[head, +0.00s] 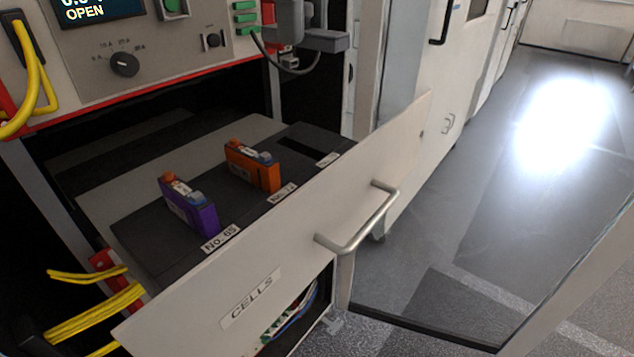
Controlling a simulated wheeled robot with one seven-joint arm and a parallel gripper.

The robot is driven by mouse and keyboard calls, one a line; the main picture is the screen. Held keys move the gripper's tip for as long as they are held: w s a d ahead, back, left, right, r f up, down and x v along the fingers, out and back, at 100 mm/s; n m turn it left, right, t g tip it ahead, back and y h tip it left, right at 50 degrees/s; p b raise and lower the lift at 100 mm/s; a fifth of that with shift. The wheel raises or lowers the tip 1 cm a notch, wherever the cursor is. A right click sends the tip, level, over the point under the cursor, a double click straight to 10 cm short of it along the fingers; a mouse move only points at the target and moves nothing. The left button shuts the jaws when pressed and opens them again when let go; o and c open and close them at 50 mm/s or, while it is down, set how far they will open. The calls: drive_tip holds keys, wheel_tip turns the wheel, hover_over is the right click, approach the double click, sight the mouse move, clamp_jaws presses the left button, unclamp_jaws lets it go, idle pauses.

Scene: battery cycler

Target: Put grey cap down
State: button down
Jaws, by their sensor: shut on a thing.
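My gripper is not in view, and I cannot make out a separate grey cap. An orange cell (253,170) and a purple cell (189,211) stand upright in the dark tray of the open drawer (160,246). Both have small blue and pale parts on top, too small to tell apart. A dark empty slot (299,146) lies to the right of the orange cell.
The drawer front (220,285), marked "CELLS", sticks out with a metal handle (357,228). An instrument panel (160,50) with yellow cables (35,75) stands above. A grey cabled fixture (325,40) is at upper right. Open floor (480,180) lies right.

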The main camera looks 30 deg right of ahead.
wheel_tip(320, 180, down, 20)
drive_tip(key=shift+d+r+p, duration=0.1)
drive_tip(key=shift+p, duration=0.2)
drive_tip(key=shift+w, duration=0.1)
drive_tip(key=shift+f+b, duration=0.55)
drive_tip(key=shift+b, duration=0.15)
drive_tip(key=c, duration=1.3)
unclamp_jaws()
drive_tip(key=shift+r, duration=0.1)
drive_tip(key=shift+r+p, duration=0.6)
drive_tip(key=shift+p, duration=0.2)
wheel_tip(320, 180, up, 12)
drive_tip(key=shift+f+b, duration=0.1)
drive_tip(key=shift+b, duration=0.6)
